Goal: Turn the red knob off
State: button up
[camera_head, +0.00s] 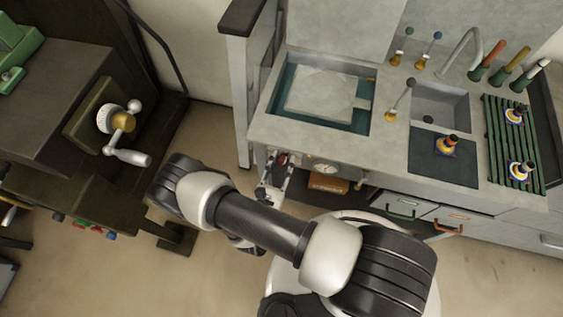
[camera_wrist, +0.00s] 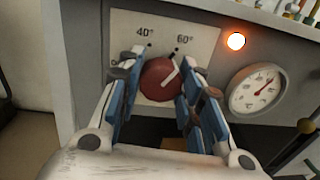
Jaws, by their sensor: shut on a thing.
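The red knob (camera_wrist: 158,82) sits on a pale scale plate (camera_wrist: 190,28) marked 40° and 60°, on the front of the grey bench. The fingers hide parts of the plate, including the markings at lower left and right. In the head view my gripper (camera_head: 280,168) is at the bench front, and the red knob (camera_head: 283,158) shows small between the fingers.
An orange lamp (camera_wrist: 236,41) glows right of the plate, above a round gauge (camera_wrist: 257,89) with a red needle. In the head view, a basin (camera_head: 288,110) is set into the bench top above. A dark machine with a crank (camera_head: 127,156) stands left of my arm.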

jog(key=n+b, duration=0.1)
jog(key=n, duration=1.1)
jog(key=shift+n+t, duration=0.3)
jog(key=n, duration=0.6)
jog(key=shift+d+n+y, duration=0.1)
jog(key=shift+n+y, duration=0.2)
jog(key=shift+n, duration=0.1)
jog(key=n, duration=0.5)
jog(key=shift+y, duration=0.3)
jog(key=shift+n, duration=0.4)
jog(key=o, duration=1.1)
